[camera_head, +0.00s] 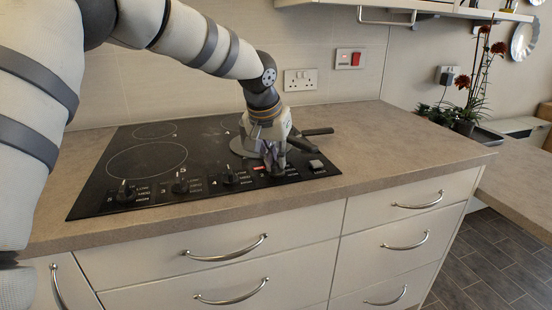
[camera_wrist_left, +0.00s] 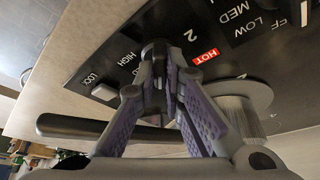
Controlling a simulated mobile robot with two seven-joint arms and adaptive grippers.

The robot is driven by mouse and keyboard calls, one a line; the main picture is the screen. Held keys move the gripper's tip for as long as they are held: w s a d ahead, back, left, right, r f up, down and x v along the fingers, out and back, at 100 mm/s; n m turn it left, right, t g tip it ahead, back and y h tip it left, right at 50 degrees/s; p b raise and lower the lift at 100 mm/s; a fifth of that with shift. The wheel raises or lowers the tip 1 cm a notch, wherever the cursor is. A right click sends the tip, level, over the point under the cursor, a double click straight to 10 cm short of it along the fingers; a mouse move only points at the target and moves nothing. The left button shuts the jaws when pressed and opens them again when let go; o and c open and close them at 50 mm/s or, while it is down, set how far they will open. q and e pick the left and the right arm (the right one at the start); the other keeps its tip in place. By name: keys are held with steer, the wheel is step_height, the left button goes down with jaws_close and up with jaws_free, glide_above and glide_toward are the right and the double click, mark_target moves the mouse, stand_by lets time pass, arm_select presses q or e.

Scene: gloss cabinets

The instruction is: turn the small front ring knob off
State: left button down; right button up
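The black hob (camera_head: 100,190) has a row of black knobs along its front edge. The rightmost knob (camera_head: 277,172) is beside a red HOT label, and it shows dark between the fingertips in the left wrist view (camera_wrist_left: 156,48). My left gripper (camera_head: 273,160) reaches down onto this knob from above; in the left wrist view its purple-padded fingers (camera_wrist_left: 155,62) come together around it. The fingers hide most of the knob and its pointer, so its setting cannot be read. My right gripper is not in view.
A grey pan (camera_head: 240,147) with a black handle (camera_head: 318,131) stands right behind my left gripper; the handle (camera_wrist_left: 95,128) runs close by the fingers. Other knobs (camera_head: 229,176) (camera_head: 180,185) (camera_head: 125,191) are to the left. The worktop to the right (camera_head: 410,145) is clear.

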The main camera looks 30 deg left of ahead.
arm_select(q)
steer(key=shift+n, duration=0.4)
steer(key=n, duration=0.1)
steer(key=n+y, duration=0.1)
steer(key=n, duration=0.1)
steer(key=shift+d+n+g+y, duration=0.15)
steer(key=shift+n+g+y, duration=0.15)
steer(key=shift+w+f+n+g+y, duration=0.1)
steer(key=shift+n+g+y, duration=0.2)
steer(key=shift+n, duration=0.6)
steer(key=shift+f+n+g+y, duration=0.1)
steer(key=shift+n+g+y, duration=0.15)
steer(key=shift+n, duration=0.65)
steer(key=c, duration=1.7)
jaws_free()
steer(key=shift+r, duration=0.1)
